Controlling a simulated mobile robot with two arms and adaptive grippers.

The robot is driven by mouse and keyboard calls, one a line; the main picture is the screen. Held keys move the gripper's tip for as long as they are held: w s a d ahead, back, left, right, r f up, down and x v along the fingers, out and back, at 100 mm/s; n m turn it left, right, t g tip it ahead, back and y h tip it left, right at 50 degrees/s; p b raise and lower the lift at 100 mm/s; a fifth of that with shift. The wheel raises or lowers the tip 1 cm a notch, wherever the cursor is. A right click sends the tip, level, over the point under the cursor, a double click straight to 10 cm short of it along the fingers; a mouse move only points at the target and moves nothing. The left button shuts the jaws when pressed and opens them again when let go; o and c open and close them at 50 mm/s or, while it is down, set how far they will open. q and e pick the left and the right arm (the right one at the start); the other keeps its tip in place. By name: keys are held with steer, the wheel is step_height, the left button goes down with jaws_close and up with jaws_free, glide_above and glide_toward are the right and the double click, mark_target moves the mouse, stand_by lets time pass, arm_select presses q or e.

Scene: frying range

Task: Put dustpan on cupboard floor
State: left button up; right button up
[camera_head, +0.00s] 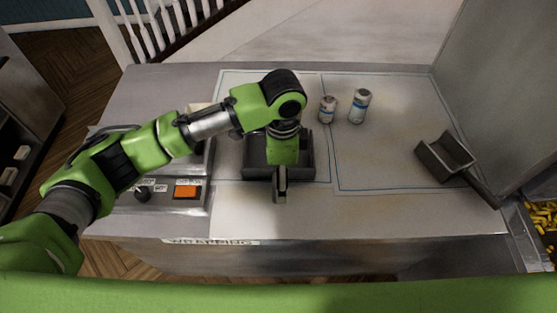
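A dark, shallow pan-like tray (252,168) lies on the counter below my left arm; it may be the dustpan, but the arm hides much of it. A second dark scoop-shaped thing (434,160) with a long handle pointing to the lower right lies at the counter's right side; which of the two is the dustpan I cannot tell for sure. My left gripper (281,188) points down at the front edge of the middle tray. Its fingers are too small and dark to show whether they are open or hold anything. My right gripper is out of view. The cupboard floor does not show.
Two small cans, one (327,109) and another (359,107), stand behind the tray. A control panel with an orange switch (187,189) is at left. A grey wall (500,90) bounds the right, with a bin of fries (544,222). The counter's (380,212) front right is clear.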

arm_select(q)
steer(key=f, duration=0.1)
steer(key=f+p, duration=0.1)
steer(key=f, duration=0.1)
steer(key=f+p, duration=0.1)
steer(key=shift+s+a+f, duration=0.1)
steer(key=shift+a+f, duration=0.1)
steer(key=shift+a, duration=0.2)
steer(key=shift+f, duration=0.25)
steer(key=c, duration=1.4)
steer(key=shift+r, duration=0.15)
